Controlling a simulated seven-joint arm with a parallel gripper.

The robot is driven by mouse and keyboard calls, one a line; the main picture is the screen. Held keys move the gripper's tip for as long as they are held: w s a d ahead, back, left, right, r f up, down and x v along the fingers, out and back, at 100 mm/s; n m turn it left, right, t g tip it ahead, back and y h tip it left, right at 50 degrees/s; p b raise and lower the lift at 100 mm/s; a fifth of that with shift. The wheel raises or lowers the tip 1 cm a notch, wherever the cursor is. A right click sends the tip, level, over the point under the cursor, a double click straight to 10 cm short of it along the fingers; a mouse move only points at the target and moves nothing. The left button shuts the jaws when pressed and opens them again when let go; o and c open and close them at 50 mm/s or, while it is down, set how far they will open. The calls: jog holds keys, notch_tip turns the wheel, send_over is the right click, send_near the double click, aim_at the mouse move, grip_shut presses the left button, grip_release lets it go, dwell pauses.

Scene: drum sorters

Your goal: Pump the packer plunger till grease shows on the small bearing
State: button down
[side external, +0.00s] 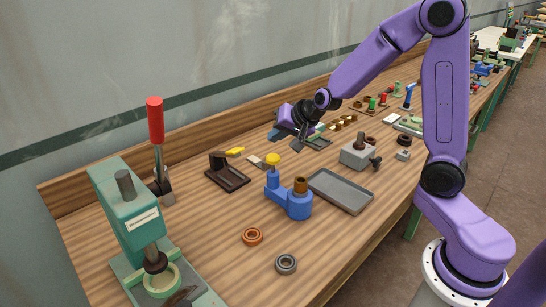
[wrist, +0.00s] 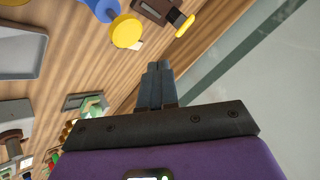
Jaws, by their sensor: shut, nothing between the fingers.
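The blue packer (side external: 292,204) stands on the bench in the middle of the side view. Its plunger has a round yellow knob (side external: 272,160) on top, at the left end of the body. A brown-orange cylindrical part (side external: 300,186) sits at its right end. An orange ring-shaped bearing (side external: 252,236) and a grey one (side external: 286,264) lie flat on the bench in front; no grease can be made out. My gripper (wrist: 158,67) is shut and empty, above the back of the bench behind the packer. In the wrist view, the yellow knob (wrist: 126,30) is apart from my fingers, up and to the left.
A grey tray (side external: 341,203) lies right of the packer. A dark brown block (side external: 228,178) with a yellow-handled tool (side external: 235,151) is at its left. A green press (side external: 128,215) with a red-handled lever (side external: 155,120) stands at the near left. The wooden backboard and wall run behind.

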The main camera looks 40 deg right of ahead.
aim_at(276, 157)
jog(key=shift+r, duration=1.05)
dwell(2.0)
jog(key=shift+r, duration=1.9)
jog(key=shift+f, duration=4.4)
jog(key=shift+f, duration=0.1)
jog(key=shift+f, duration=0.35)
